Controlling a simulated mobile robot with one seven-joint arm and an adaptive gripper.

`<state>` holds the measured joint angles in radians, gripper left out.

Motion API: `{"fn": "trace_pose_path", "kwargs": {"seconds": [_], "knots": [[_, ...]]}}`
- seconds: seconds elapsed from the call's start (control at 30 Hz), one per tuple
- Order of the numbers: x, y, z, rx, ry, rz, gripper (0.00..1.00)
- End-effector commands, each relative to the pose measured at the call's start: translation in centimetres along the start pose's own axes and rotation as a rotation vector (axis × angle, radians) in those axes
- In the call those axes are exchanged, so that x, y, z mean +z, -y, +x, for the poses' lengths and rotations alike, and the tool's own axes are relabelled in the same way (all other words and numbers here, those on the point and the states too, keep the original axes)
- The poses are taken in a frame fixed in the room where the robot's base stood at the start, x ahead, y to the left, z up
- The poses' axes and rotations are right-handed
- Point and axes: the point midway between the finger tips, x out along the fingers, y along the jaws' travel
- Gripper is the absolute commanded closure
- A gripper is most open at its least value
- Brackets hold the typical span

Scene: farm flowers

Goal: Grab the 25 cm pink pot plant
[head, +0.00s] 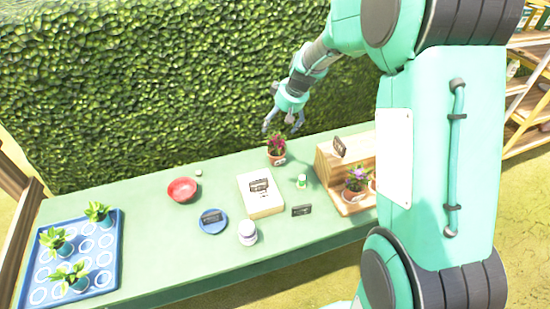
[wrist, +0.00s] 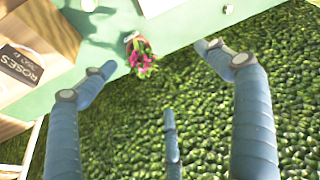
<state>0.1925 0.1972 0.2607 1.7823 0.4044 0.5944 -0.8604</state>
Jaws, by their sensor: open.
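A pot plant with pink-magenta flowers and green leaves (head: 277,148) stands upright in a terracotta pot near the far edge of the green table (head: 135,190). It also shows in the wrist view (wrist: 141,58), at the table's edge, between and beyond my fingers. My gripper (head: 283,122) hangs above and just behind the plant, by the hedge. In the wrist view my gripper (wrist: 155,75) has its fingers spread wide, with nothing between them and the plant apart from them. Another potted plant with purple flowers (head: 356,179) stands on a wooden stand at the right.
The wooden stand (head: 328,165) with a dark sign is right of the plant. A pale box (head: 270,204), red bowl (head: 182,190), blue plate (head: 219,228) and white jar (head: 248,238) lie left and in front. A blue tray (head: 110,262) holds seedlings. The hedge (head: 130,80) rises behind.

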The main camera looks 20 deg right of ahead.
Motion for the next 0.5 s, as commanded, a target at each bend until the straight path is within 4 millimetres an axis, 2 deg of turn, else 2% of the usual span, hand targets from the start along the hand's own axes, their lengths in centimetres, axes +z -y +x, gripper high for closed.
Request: {"fn": "trace_pose_path", "kwargs": {"seconds": [0.03,0.3,0.5], "knots": [[0.1,-1.0,2.0,-0.004,0.005,-0.003,0.11],[0.5,-5.4,10.7,-0.013,0.013,-0.039,0.11],[1.1,-7.5,15.3,-0.015,0.015,-0.058,0.11]]}}
